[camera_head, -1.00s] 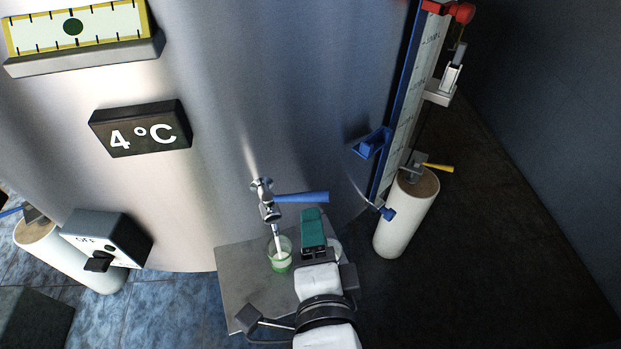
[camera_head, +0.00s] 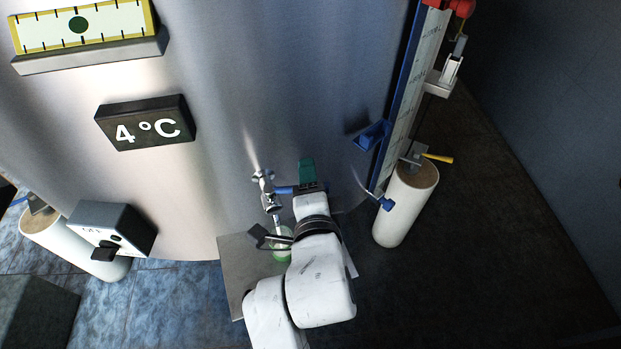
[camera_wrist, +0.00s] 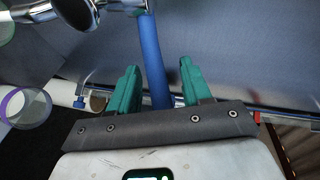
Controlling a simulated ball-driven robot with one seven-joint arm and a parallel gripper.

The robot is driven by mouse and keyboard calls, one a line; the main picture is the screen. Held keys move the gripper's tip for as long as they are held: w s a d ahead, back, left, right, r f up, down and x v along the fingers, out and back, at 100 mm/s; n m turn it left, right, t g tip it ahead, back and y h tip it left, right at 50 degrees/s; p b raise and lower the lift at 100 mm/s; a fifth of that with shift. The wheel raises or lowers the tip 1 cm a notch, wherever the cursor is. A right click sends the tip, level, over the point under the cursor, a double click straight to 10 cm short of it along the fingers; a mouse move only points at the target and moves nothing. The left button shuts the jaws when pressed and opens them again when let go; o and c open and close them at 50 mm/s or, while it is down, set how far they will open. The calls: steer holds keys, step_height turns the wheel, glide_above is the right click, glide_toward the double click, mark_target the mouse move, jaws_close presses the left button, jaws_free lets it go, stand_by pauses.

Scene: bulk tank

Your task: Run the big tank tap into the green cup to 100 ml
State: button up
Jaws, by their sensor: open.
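The big tank tap (camera_head: 266,190) sticks out low on the steel tank, its chrome body also at the top left of the wrist view (camera_wrist: 62,12). A whitish stream shows below its spout. The green cup (camera_head: 282,256) stands under the spout, partly hidden by my arm; its milk level cannot be read. The tap's blue lever (camera_head: 284,190) points right. In the wrist view the lever (camera_wrist: 150,45) passes between the two green fingers of my gripper (camera_wrist: 155,82). My gripper (camera_head: 307,172) is open, with gaps on both sides of the lever.
A metal shelf (camera_head: 235,272) carries the cup. A clear purple-rimmed vessel (camera_wrist: 26,107) shows at left in the wrist view. A blue-edged gauge (camera_head: 403,100) and white post (camera_head: 408,208) stand to the right. A "4 °C" display (camera_head: 146,124) and switch box (camera_head: 112,230) are at left.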

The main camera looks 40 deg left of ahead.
steer(key=shift+c, duration=0.3)
jaws_close()
stand_by(0.3)
